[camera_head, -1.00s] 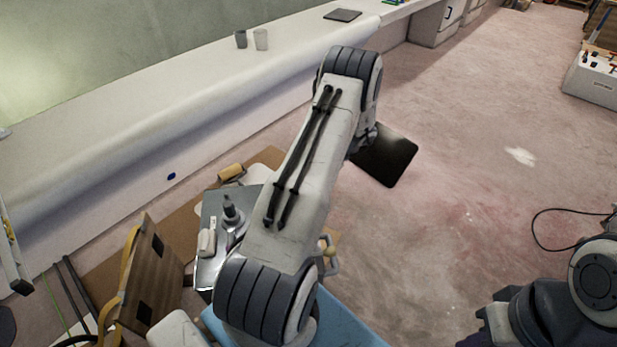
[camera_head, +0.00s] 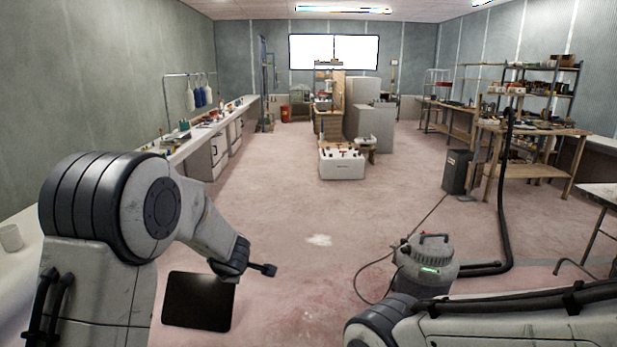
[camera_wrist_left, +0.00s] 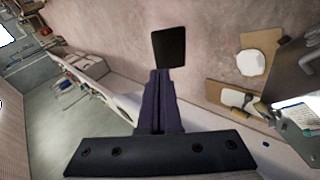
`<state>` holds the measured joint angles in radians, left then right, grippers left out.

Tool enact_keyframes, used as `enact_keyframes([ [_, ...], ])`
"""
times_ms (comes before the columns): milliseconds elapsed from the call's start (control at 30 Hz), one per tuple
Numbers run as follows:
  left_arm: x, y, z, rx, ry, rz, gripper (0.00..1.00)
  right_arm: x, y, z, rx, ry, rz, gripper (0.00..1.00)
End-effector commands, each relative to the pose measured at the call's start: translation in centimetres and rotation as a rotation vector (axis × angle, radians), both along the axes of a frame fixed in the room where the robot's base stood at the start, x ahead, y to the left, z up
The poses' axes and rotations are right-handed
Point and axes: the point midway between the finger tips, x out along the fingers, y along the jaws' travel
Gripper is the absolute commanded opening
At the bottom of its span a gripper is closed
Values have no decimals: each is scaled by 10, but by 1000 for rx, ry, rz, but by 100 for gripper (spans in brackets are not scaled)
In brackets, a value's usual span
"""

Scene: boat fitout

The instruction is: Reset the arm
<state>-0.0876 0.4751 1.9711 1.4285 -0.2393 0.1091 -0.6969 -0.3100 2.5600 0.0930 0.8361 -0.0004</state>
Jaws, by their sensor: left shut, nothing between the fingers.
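My left arm comes in from the left in the head view, bent at its elbow, with its wrist end over the floor. My left gripper (camera_wrist_left: 160,74) shows in the wrist view as two dark fingers lying together, shut and empty. A flat black panel (camera_head: 198,302) shows just below the wrist end in the head view. The panel also shows just beyond the fingertips in the wrist view (camera_wrist_left: 169,46); it looks to lie on the floor, apart from the fingers. Part of my right arm crosses the bottom right of the head view; its gripper is out of frame.
A long white bench (camera_head: 190,147) runs along the left wall, with a grey cup (camera_head: 11,238) near my arm. A grey vacuum (camera_head: 426,264) with a black hose stands at right. A white toolbox (camera_head: 341,163) stands ahead. The middle floor is clear.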

Motion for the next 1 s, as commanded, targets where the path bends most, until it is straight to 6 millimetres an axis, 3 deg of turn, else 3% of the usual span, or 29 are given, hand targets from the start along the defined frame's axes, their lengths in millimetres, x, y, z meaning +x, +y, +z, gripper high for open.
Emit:
enact_keyframes([
  [33, -10, -38, 21, 7, -4, -152, 0, 0, 0, 6, 0, 0, 0, 0],
  [133, -42, -104, 44, 33, 11, -451, 0, 0, 0, 12, 0, 0, 0, 0],
  [200, -75, -144, 58, 58, 31, -660, 0, 0, 0, 16, 0, 0, 0, 0],
  [300, -136, -190, 72, 110, 79, -963, 0, 0, 0, 22, 0, 0, 0, 0],
  [400, -208, -215, 79, 188, 150, -1265, 0, 0, 0, 28, 0, 0, 0, 0],
  [500, -281, -216, 82, 292, 241, -1550, 0, 0, 0, 35, 0, 0, 0, 0],
  [600, -341, -197, 81, 410, 345, -1784, 0, 0, 0, 40, 0, 0, 0, 0],
  [700, -379, -171, 79, 519, 436, -1943, 0, 0, 0, 43, 0, 0, 0, 0],
  [833, -401, -148, 78, 609, 511, -2045, 0, 0, 0, 45, 0, 0, 0, 0],
  [1000, -404, -143, 77, 626, 528, -2064, 0, 0, 0, 45, 0, 0, 0, 0],
])
